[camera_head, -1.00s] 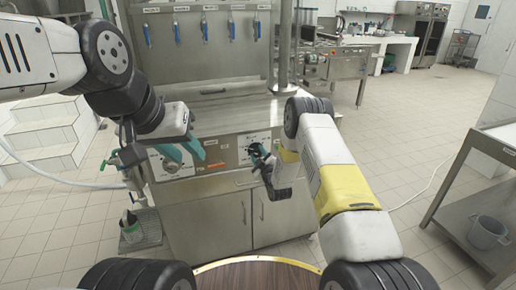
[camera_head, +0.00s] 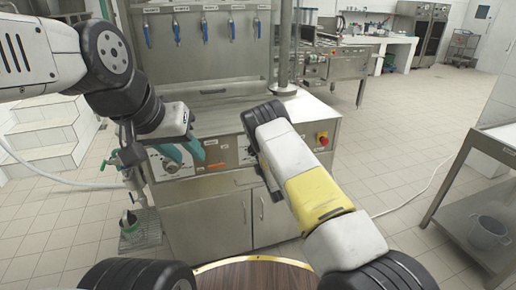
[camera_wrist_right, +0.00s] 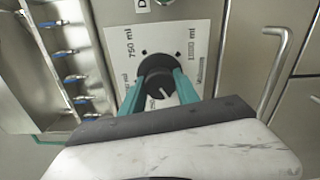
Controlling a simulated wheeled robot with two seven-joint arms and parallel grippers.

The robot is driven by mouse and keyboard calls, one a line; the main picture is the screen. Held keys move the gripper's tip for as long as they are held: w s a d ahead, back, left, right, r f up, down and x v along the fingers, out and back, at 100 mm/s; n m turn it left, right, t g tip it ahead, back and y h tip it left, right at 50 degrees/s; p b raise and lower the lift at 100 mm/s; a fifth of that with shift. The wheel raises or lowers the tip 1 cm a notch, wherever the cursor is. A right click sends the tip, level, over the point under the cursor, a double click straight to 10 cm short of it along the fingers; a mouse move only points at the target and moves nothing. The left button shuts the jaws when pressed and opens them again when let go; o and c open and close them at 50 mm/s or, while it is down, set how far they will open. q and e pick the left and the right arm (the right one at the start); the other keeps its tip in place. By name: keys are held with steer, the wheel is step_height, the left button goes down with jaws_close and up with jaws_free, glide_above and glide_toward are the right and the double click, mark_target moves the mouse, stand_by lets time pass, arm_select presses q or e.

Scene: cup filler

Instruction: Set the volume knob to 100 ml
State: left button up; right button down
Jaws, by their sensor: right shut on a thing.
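The black volume knob (camera_wrist_right: 158,66) sits on a white dial plate (camera_wrist_right: 185,38) in the right wrist view. The plate reads 750 ml at upper left and 1000 ml at upper right; lower markings are partly covered. A white pointer line on the knob slants toward the lower right of the picture. My right gripper (camera_wrist_right: 158,86) has its teal fingers on both sides of the knob, shut on it. In the head view my right forearm hides this knob and gripper.
A red emergency button (camera_head: 322,139) is on the panel right of my right arm. Blue-handled taps (camera_head: 190,33) line the back wall above the counter. A steel table (camera_head: 480,205) with a bucket (camera_head: 488,232) stands at the right.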

steer(key=shift+n, duration=1.6)
steer(key=shift+f, duration=0.1)
steer(key=c, duration=0.9)
jaws_free()
steer(key=v, duration=0.8)
